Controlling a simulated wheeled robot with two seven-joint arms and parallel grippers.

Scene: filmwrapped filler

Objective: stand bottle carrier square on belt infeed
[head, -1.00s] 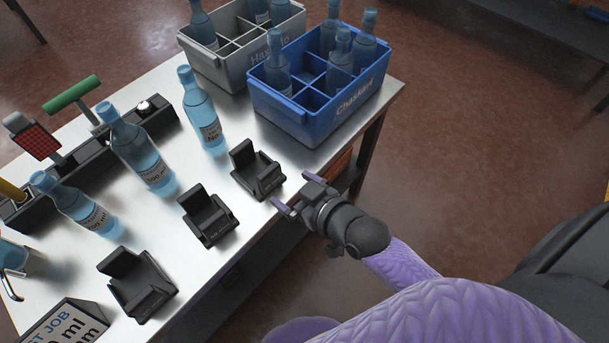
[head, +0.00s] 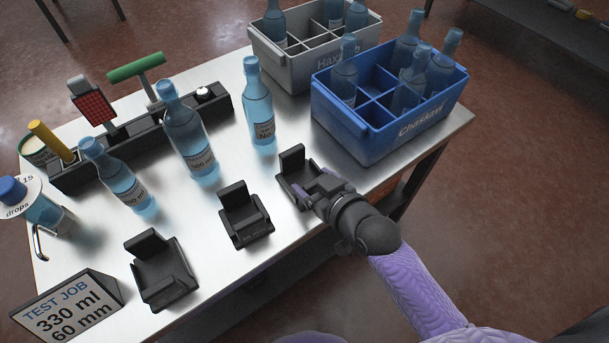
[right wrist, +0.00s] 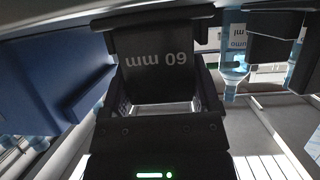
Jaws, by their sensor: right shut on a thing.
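Three black L-shaped bottle carriers stand in a row along the near edge of the metal table: left (head: 160,272), middle (head: 245,215) and right (head: 292,163). My right gripper (head: 308,190) is shut on the right carrier, at its near side, with the carrier still at table level. In the right wrist view this carrier (right wrist: 155,50) sits between my fingers, and its "60 mm" label reads upside down. The gripper hides part of its base. My left gripper is not in view. No belt infeed can be made out.
A blue crate (head: 385,142) and a grey crate (head: 295,80), both holding bottles, stand just beyond the gripper. Several blue bottles (head: 187,130) stand behind the carriers. A dark tool rack (head: 145,130) lies at the back; a "TEST JOB" sign (head: 70,312) stands at front left.

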